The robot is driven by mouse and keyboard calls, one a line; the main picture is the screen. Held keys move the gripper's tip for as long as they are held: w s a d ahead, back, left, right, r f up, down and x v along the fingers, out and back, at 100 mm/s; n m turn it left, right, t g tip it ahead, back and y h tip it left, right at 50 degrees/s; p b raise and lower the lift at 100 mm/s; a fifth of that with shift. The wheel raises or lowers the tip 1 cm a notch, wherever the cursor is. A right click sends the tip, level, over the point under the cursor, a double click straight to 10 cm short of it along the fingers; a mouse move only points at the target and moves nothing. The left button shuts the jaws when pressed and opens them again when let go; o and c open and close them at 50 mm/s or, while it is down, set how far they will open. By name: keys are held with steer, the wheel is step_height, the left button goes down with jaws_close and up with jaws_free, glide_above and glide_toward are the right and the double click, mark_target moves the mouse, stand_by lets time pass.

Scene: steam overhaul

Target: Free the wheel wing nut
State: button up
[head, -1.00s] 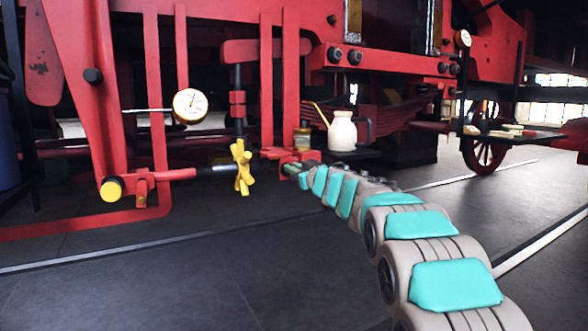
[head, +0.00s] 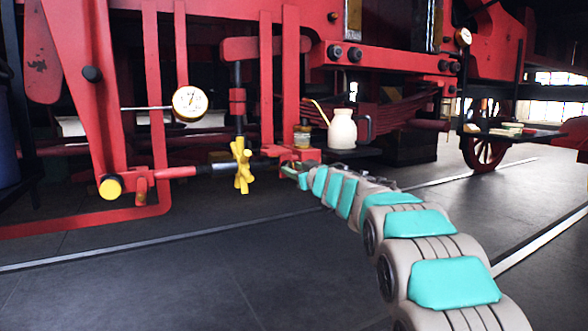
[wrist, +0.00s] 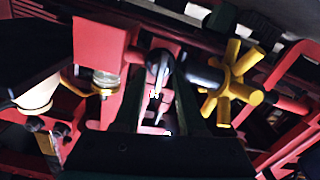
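The yellow spoked wheel (head: 242,166) sits on a dark horizontal shaft left of my gripper (head: 292,171). In the wrist view the wheel (wrist: 232,84) is at the upper right, outside my fingers and apart from them. My gripper (wrist: 163,84) shows two dark fingers with a gap between them, so it is open. A dark rounded end (wrist: 159,63) shows between or just beyond the fingertips, with small bright parts below it. I cannot tell whether that is the wing nut, or whether the fingers touch it. No clear wing shape shows.
A red block (wrist: 99,44) lies close left of my fingertips. A small jar (head: 302,136) and a cream oil can (head: 342,129) stand behind my gripper. A gauge (head: 189,103) hangs on the left. Red frame bars surround the wheel; the floor in front is clear.

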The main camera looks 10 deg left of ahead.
steer(key=shift+r, duration=0.1)
steer(key=shift+s+d+r, duration=0.1)
steer(key=shift+s+d, duration=0.1)
steer(key=shift+s, duration=0.15)
steer(key=v, duration=0.7)
steer(key=shift+b, duration=0.35)
steer(key=shift+c, duration=0.2)
